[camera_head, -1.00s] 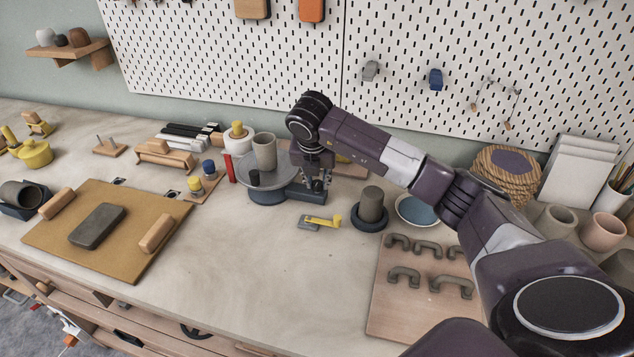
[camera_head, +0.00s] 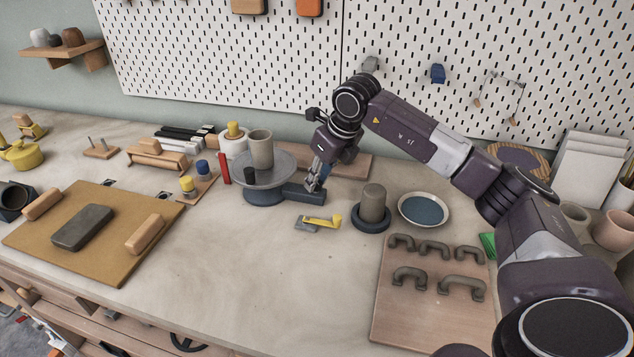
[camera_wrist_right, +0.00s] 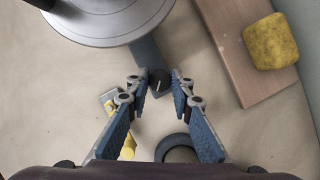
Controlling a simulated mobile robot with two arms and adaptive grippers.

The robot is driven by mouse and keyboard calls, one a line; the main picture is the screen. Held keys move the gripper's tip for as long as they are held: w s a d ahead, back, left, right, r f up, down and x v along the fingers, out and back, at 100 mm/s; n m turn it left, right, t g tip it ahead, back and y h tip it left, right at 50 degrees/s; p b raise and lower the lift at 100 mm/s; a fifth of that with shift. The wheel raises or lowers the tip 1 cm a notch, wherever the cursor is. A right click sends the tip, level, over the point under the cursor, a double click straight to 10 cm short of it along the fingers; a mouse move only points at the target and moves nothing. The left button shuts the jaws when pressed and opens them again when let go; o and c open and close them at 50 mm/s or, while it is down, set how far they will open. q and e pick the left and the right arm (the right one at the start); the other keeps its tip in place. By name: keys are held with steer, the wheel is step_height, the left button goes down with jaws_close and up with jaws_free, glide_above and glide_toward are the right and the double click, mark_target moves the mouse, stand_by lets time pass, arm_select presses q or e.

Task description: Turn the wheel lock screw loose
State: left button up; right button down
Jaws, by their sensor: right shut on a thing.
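The banding wheel (camera_head: 284,170), a grey round disc on a dark blue base, stands near the back of the bench; its disc also shows in the wrist view (camera_wrist_right: 112,32). A blue-grey arm (camera_head: 293,191) extends right from the base. The lock screw (camera_wrist_right: 160,80), a small dark knob with a pale line, sits at this arm's end. My right gripper (camera_head: 314,182) reaches down there at a slant; in the wrist view its fingertips (camera_wrist_right: 160,88) lie on either side of the knob, shut on it. In the head view the fingers hide the screw. My left gripper is not in view.
A grey cup (camera_head: 261,148) stands on the disc. A yellow-and-grey tool (camera_head: 319,222) lies in front of the arm. A clay cylinder (camera_head: 374,201) and a blue dish (camera_head: 423,210) stand to the right. A wooden board (camera_wrist_right: 240,50) lies close behind the screw. The front middle is clear.

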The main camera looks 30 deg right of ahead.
steer(key=n+y, duration=0.1)
steer(key=n, duration=0.3)
steer(key=shift+w+d+r+g+y, duration=0.1)
steer(key=shift+d+r+g+y, duration=0.05)
steer(key=shift+g+y, duration=0.25)
steer(key=shift+w+d+n+g+y+p, duration=0.1)
steer(key=shift+n+g+y+p, duration=0.2)
steer(key=shift+n, duration=0.8)
steer(key=shift+n+g+y+p, duration=0.2)
steer(key=shift+n+p, duration=0.15)
steer(key=shift+n, duration=0.75)
steer(key=c, duration=1.7)
jaws_free()
steer(key=v, duration=1.2)
